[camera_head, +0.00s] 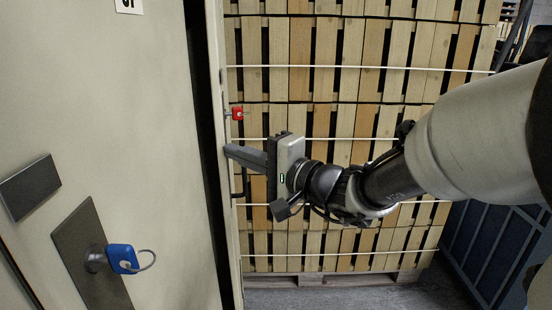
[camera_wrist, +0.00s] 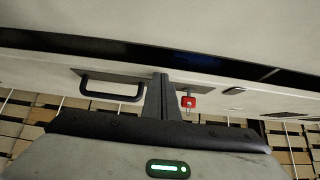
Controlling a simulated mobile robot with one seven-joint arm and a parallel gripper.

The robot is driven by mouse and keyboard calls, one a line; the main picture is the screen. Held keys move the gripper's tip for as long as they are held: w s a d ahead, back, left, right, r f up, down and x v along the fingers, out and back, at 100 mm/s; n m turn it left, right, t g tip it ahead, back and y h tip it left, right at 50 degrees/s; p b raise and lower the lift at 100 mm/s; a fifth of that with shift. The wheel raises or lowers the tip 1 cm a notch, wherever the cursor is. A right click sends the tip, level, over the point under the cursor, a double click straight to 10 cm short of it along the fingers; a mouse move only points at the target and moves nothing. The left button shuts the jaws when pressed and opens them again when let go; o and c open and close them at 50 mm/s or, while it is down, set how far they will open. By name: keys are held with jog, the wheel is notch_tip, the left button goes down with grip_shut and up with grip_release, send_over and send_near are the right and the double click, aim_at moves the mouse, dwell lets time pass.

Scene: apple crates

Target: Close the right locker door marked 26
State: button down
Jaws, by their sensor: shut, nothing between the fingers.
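A beige locker door (camera_head: 215,60) shows nearly edge-on in the head view, with a red key (camera_head: 237,113) and a dark handle (camera_head: 241,183) on its outer side. No number 26 is readable. A dark gap runs between this door and the beige panel to its left. My gripper (camera_head: 229,151) is shut and empty, its tips at the door's outer side below the red key. In the wrist view my gripper (camera_wrist: 161,77) points at the door (camera_wrist: 50,69), between the black handle (camera_wrist: 112,91) and the red key (camera_wrist: 189,101). Contact cannot be told for certain.
A beige locker panel (camera_head: 130,130) with a blue key (camera_head: 122,258) fills the left of the head view. Stacked wooden crates (camera_head: 330,60) stand behind my arm on a pallet. Blue crates (camera_head: 490,240) are at the lower right. Some grey floor (camera_head: 340,298) shows below.

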jog(key=shift+s+a, duration=0.15)
jog(key=shift+a, duration=0.55)
jog(key=shift+s+a, duration=0.15)
jog(key=shift+a, duration=0.55)
